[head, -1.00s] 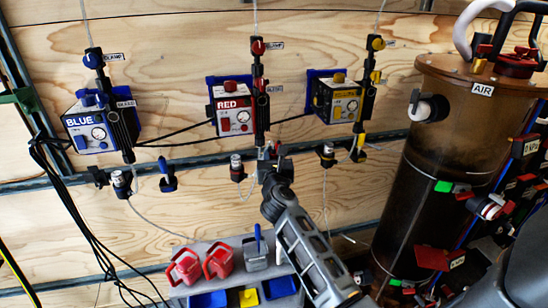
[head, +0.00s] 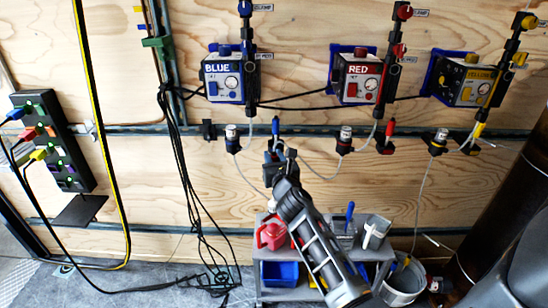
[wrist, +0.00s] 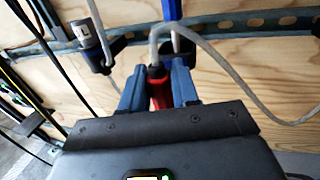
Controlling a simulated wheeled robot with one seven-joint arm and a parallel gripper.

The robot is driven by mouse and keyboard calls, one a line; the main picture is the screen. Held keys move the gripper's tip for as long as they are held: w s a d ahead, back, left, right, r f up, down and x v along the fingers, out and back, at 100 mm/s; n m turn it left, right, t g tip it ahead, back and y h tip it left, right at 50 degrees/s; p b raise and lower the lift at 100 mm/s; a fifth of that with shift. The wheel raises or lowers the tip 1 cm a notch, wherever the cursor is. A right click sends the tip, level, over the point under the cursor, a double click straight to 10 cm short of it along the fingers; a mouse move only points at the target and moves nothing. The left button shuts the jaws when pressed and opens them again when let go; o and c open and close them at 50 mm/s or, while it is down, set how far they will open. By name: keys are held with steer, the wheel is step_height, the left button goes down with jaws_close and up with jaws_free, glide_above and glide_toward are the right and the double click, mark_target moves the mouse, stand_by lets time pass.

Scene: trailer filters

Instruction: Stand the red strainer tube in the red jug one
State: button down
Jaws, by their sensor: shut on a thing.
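My gripper (head: 281,157) is in front of the wood wall, below the blue pump box and above the cart. In the wrist view its fingers (wrist: 158,78) are shut on the red strainer tube (wrist: 158,90), with a clear hose arching up and away to the right. The tube's lower end is hidden by the gripper body. A red jug (head: 271,233) stands at the left of the grey cart's top (head: 264,216), below my gripper and apart from it. Another red jug seen earlier is mostly or wholly hidden behind my arm. I cannot read any jug number.
Grey jugs (head: 376,232) stand at the cart's right, one with a blue tool in it. A blue bin (head: 280,273) sits on the lower shelf. A white bucket (head: 404,280) is right of the cart. Black cables (head: 190,200) hang at left; a blue holder (head: 276,125) is behind my gripper.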

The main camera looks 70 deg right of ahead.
mark_target(274, 201)
steer(key=shift+w+f+b, duration=0.1)
steer(key=shift+f+b, duration=6.95)
steer(key=shift+f, duration=0.55)
steer(key=shift+f+b, duration=0.8)
steer(key=shift+f, duration=0.1)
steer(key=c, duration=0.8)
jaws_free()
steer(key=shift+o, duration=0.2)
steer(key=v, duration=0.8)
steer(key=shift+b, duration=0.3)
